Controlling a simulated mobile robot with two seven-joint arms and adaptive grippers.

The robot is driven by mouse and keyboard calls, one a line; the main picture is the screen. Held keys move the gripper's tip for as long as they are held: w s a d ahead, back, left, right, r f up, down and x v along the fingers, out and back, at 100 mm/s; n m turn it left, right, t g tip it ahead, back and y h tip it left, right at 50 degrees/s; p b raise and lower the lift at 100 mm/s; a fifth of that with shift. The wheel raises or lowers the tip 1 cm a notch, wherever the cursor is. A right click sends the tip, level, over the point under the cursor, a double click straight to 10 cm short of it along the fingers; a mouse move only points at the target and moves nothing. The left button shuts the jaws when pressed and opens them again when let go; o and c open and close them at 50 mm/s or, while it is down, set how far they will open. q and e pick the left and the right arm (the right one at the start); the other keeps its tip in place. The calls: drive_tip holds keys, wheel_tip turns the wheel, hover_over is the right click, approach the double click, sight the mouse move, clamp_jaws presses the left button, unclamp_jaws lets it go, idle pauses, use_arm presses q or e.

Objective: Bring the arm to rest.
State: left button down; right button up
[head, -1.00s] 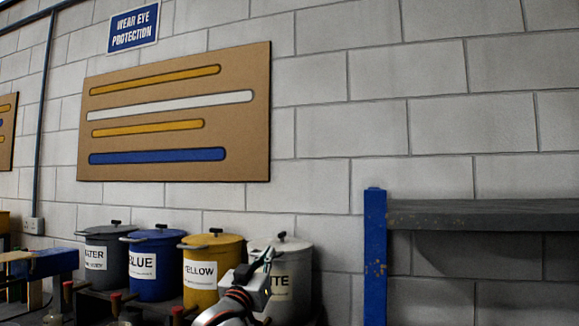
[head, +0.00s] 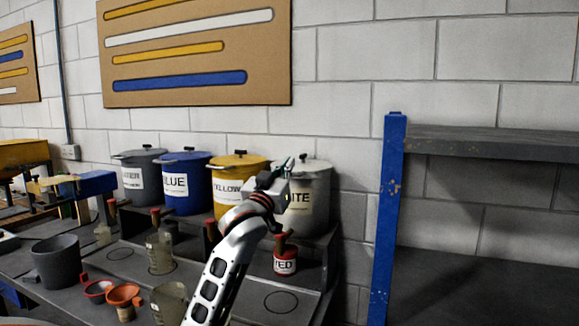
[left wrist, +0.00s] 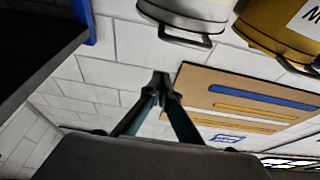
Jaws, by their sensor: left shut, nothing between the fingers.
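My left arm rises from the lower middle of the head view. Its gripper (head: 286,168) is shut and empty, up in front of the white pot (head: 312,190) and beside the yellow pot (head: 243,172). It partly hides their labels. In the left wrist view the fingertips (left wrist: 161,80) meet, with nothing between them. The wall and the striped board (left wrist: 255,100) show behind them, upside down. My right gripper is in neither view.
The blue pot (head: 187,186) and grey water pot (head: 141,180) stand left of the yellow one. Cups, a grey bucket (head: 56,262) and a small red tin (head: 285,261) are on the bench. A blue-posted shelf (head: 391,215) stands to the right.

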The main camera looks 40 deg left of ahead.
use_arm(q)
drive_tip(key=s+d+f+b, duration=0.1)
drive_tip(key=s+f, duration=0.3)
drive_tip(key=s, duration=0.2)
drive_tip(key=shift+s+d+f, duration=0.15)
drive_tip(key=shift+d+f, duration=0.15)
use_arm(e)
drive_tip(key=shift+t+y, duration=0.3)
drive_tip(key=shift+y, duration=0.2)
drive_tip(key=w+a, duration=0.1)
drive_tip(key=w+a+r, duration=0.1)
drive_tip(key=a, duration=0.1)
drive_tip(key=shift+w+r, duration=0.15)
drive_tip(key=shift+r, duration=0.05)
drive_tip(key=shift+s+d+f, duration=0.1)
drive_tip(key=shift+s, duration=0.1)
